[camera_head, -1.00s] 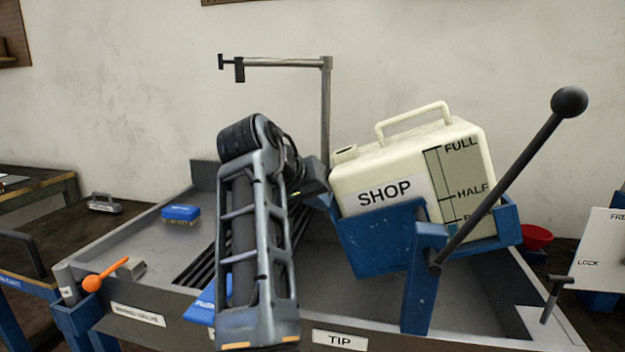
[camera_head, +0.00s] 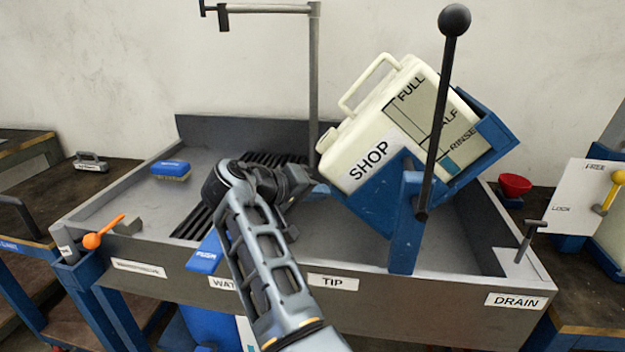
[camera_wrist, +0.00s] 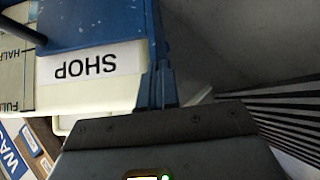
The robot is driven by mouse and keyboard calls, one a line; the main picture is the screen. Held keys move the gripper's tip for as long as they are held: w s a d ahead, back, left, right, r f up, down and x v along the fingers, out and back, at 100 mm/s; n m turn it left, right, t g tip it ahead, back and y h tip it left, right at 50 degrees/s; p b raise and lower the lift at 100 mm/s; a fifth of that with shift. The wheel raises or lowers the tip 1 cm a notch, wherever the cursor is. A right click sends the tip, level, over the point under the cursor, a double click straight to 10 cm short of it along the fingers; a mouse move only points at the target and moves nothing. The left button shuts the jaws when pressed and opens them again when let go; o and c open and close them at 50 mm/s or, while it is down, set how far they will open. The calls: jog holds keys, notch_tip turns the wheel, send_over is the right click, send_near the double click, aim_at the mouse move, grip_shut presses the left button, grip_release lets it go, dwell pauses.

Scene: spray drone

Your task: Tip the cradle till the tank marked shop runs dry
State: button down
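The cream tank marked SHOP (camera_head: 350,150) sits in the blue cradle (camera_head: 375,205), tilted steeply down to the left, its mouth toward the grated side of the sink. Its gauge strip shows a blue band low down, near the RINSE mark. No stream from the mouth is discernible. A lever with a black knob (camera_head: 454,20) stands nearly upright in front of the cradle. My gripper (camera_head: 305,183) is at the cradle's lower left edge. In the wrist view, the SHOP label (camera_wrist: 98,66) is upside down beside a blue cradle edge; finger opening is unclear.
The grey sink (camera_head: 460,280) has TIP and DRAIN labels on its front. A tall pipe (camera_head: 314,80) rises behind. A blue brush (camera_head: 171,170) and orange handle (camera_head: 103,232) are at left; a red funnel (camera_head: 515,185) and lock board (camera_head: 580,200) at right.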

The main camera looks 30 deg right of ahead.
jog(key=shift+n+h, duration=0.4)
jog(key=shift+h, duration=0.2)
jog(key=shift+s+d+f, duration=0.3)
jog(key=shift+d+f, duration=0.2)
jog(key=shift+f, duration=0.3)
jog(key=shift+s+d+f, duration=0.3)
jog(key=shift+d+f, duration=0.15)
jog(key=shift+f, duration=0.3)
jog(key=shift+s+d+f, duration=0.3)
jog(key=shift+d+f, duration=0.2)
jog(key=shift+f, duration=0.4)
